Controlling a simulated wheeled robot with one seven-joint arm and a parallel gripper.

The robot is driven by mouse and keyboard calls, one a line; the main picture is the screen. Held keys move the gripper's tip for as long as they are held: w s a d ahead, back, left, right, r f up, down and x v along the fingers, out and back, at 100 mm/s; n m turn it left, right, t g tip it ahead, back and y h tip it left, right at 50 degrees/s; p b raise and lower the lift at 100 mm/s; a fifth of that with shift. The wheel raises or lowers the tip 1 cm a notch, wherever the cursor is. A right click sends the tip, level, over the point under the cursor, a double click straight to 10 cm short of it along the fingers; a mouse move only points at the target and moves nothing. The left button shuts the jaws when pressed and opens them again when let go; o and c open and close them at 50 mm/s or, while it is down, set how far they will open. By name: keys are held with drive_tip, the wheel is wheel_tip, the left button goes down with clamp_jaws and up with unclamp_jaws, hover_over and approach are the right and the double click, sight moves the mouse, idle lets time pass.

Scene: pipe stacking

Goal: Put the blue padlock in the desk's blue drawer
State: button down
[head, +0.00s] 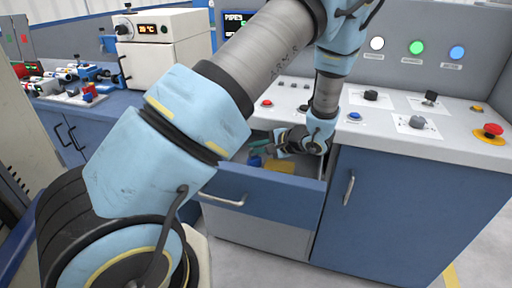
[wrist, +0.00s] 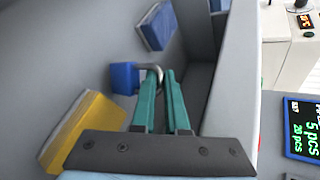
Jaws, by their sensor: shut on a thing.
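The desk's blue drawer (head: 290,200) is pulled open below the control panel. My gripper (head: 262,147) reaches down into it. In the wrist view my gripper (wrist: 161,76) has teal fingers shut on the grey shackle of the blue padlock (wrist: 124,78). The padlock's blue body hangs off to the left of the fingertips, inside the drawer walls. In the head view the padlock (head: 254,161) is small and partly hidden. I cannot tell whether it touches the drawer floor.
A yellow block-like thing (wrist: 88,125) and a blue, grey-edged thing (wrist: 156,26) also lie in the drawer. The yellow one shows in the head view (head: 279,167). The desk's control panel (head: 390,125) with buttons is above. A closed blue cabinet door (head: 390,215) is at right.

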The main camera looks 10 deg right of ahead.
drive_tip(key=shift+f, duration=0.55)
drive_tip(key=shift+f, duration=0.2)
drive_tip(key=c, duration=0.9)
unclamp_jaws()
drive_tip(key=shift+r, duration=0.1)
drive_tip(key=b+v, duration=0.2)
drive_tip(key=v, duration=1)
drive_tip(key=shift+r, duration=0.1)
